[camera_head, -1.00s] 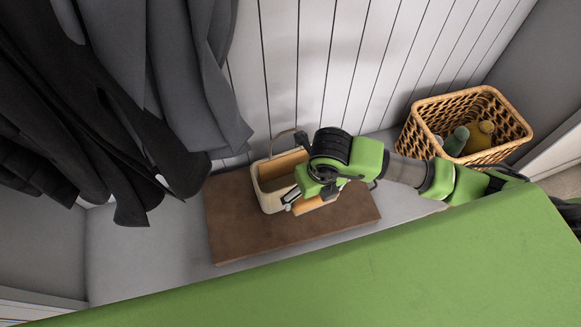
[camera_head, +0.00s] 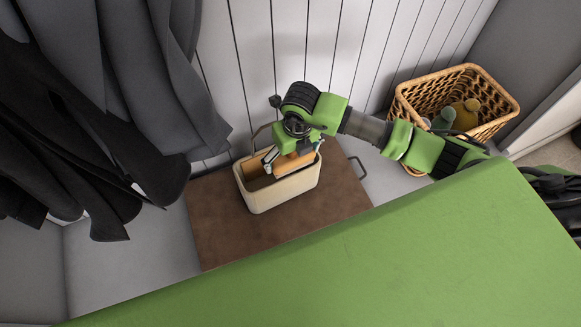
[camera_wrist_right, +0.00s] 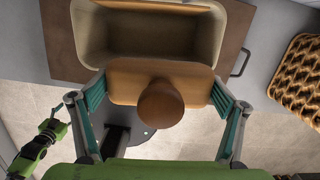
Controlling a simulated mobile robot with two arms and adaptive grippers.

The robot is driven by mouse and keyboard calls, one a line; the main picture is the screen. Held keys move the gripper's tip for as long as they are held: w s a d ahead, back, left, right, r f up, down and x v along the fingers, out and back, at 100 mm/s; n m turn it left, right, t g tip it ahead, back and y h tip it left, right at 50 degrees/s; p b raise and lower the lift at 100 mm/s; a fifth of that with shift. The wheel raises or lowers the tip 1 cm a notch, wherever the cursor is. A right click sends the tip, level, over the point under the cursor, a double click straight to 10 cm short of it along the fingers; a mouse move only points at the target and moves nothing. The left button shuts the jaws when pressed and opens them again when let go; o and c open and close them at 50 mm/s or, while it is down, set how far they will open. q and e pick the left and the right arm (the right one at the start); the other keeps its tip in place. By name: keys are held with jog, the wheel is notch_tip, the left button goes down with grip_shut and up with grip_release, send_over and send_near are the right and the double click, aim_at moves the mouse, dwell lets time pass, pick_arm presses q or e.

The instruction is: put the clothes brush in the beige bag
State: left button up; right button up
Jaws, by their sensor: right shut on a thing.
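The beige bag (camera_head: 283,194) is an open-topped, pale box-like bag with a raised handle, standing upright on a brown board. My right gripper (camera_head: 286,160) is over the bag's opening in the head view. It is shut on the clothes brush (camera_head: 293,165), a tan wooden block. In the right wrist view the brush (camera_wrist_right: 125,82) shows a round brown knob and is held between the teal fingertips (camera_wrist_right: 158,88). There it overlaps the near rim of the bag (camera_wrist_right: 150,45); its exact height above the rim is unclear. My left gripper is not seen in the head view; a green and black part at the wrist view's left edge is unclear.
The brown board (camera_head: 225,235) lies on the grey bench, with a metal handle at its right. A wicker basket (camera_head: 455,95) holding bottle-like things stands at the right. Dark coats (camera_head: 75,120) hang at the left. A green surface (camera_head: 350,270) fills the front.

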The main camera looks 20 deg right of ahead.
jog(key=shift+w+d+f+b, duration=0.2)
jog(key=shift+w+f+b, duration=0.55)
jog(key=shift+f, duration=0.35)
pick_arm(q)
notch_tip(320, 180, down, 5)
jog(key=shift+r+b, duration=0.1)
jog(key=shift+b, duration=1.1)
pick_arm(e)
jog(key=f, duration=0.3)
jog(key=shift+w+f, duration=0.15)
jog(key=shift+w, duration=0.1)
jog(key=shift+d+f+b, duration=0.1)
jog(key=shift+f+b, duration=0.45)
jog(key=shift+f, duration=0.05)
jog(key=o, duration=1)
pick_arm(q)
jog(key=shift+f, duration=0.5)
pick_arm(e)
jog(key=shift+r, duration=0.1)
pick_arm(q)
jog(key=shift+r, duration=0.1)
pick_arm(e)
jog(key=r, duration=0.4)
jog(key=s+r, duration=0.1)
jog(key=r, duration=0.8)
jog(key=shift+s, duration=0.4)
